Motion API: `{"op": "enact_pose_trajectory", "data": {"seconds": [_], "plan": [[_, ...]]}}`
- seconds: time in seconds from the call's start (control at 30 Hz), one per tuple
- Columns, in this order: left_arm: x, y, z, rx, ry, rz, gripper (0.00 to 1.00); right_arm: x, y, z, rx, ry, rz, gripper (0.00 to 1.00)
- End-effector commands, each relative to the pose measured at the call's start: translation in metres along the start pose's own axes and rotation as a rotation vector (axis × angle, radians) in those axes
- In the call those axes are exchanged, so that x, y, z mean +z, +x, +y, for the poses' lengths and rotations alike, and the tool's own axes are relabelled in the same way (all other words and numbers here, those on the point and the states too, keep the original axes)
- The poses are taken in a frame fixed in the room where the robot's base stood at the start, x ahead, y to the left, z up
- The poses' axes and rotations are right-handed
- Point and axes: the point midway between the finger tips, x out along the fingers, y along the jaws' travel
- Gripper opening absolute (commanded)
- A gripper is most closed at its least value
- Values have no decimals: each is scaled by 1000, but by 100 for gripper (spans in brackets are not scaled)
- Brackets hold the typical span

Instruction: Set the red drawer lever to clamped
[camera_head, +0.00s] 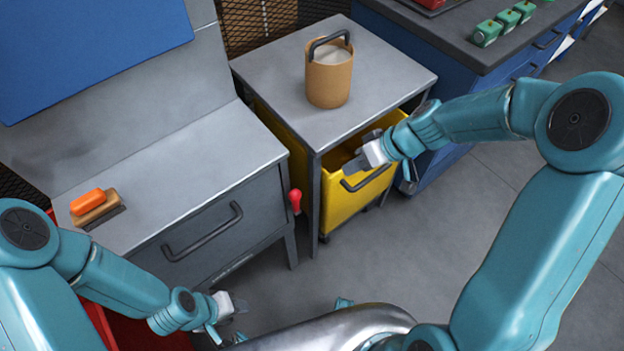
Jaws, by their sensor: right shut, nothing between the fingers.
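The red lever (295,201) has a rounded red grip and sits at the right front corner of the grey drawer unit (225,238). The grip stands roughly upright; its mounting is too small to make out. My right gripper (360,166) is shut and empty at the yellow drawer's front, to the right of the lever and apart from it. My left gripper (237,304) is low in front of the grey unit, below and left of the lever. Its fingers are too small to tell whether they are open.
A yellow drawer (338,207) with a dark handle stands partly open under a grey table (270,75) holding a tan bucket (329,80). An orange-handled brush (95,207) lies on the grey unit's top. Green blocks (487,33) sit on the far bench.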

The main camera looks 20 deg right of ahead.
Motion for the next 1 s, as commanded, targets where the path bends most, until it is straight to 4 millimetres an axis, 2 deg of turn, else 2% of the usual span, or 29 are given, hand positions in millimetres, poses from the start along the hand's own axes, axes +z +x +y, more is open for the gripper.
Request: {"op": "enact_pose_trajectory", "data": {"seconds": [0.47,0.57,1.0], "plan": [[0,1,0,0,0,0,42,1,5,-5,-3,-2,1,0],[0,2,-1,0,0,0,42,1,17,-4,-4,-3,0,0],[0,13,-5,0,0,0,42,-1,106,-6,-5,-6,-2,0]]}}
